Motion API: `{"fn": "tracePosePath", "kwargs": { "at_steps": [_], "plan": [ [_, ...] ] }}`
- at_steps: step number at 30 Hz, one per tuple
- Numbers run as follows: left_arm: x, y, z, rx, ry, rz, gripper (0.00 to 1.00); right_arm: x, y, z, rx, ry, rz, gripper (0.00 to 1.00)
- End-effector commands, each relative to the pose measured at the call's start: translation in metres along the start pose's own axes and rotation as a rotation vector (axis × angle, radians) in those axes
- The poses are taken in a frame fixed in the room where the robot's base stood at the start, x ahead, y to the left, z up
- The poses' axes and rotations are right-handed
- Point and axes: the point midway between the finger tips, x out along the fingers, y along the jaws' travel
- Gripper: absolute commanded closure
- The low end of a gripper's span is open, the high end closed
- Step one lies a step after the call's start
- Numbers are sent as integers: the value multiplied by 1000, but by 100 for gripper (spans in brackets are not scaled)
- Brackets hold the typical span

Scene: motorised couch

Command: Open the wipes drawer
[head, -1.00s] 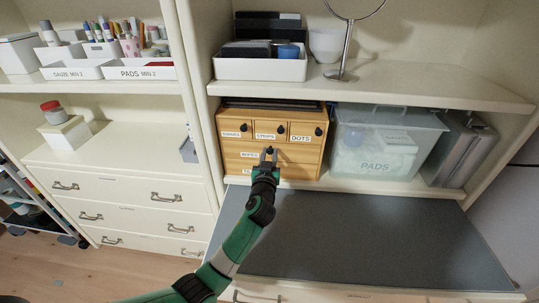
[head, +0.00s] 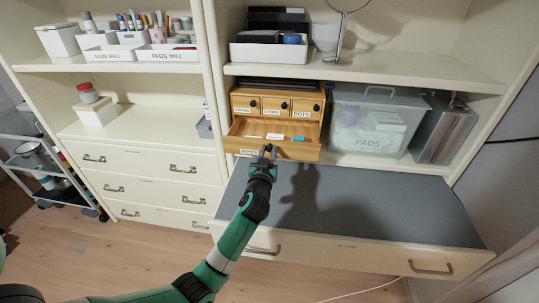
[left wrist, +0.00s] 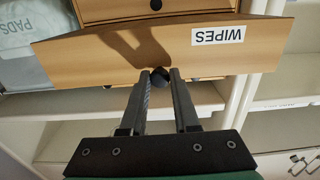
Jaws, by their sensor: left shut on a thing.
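The wipes drawer (head: 295,153) is the wide lower drawer of a small wooden chest (head: 236,103). It stands pulled out, with its inside showing in the head view. A white label reading WIPES (left wrist: 218,35) is on its front in the left wrist view. My left gripper (head: 267,152) is at the middle of the drawer front. In the left wrist view its fingers (left wrist: 160,76) are shut on the dark round knob (left wrist: 188,73), which is partly hidden between them. My right gripper is not in view.
A few flat white pieces and a teal item (head: 298,138) show inside the drawer. A clear PADS bin (head: 375,115) stands right of the chest. A grey worktop (head: 370,205) lies below, mostly clear. A shelf (head: 370,77) is above.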

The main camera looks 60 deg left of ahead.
Motion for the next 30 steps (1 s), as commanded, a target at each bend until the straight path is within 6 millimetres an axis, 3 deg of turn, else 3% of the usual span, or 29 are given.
{"fn": "tracePosePath", "kwargs": {
  "at_steps": [10,11,15,25,30],
  "plan": [
    [0,0,3,0,-7,0,100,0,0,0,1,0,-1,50],
    [0,0,3,0,-7,0,67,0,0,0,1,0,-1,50],
    [0,0,2,0,-7,0,42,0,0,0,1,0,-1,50],
    [-2,0,2,1,-7,0,41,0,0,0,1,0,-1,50],
    [-26,1,1,1,-8,3,41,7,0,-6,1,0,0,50]
  ]
}}
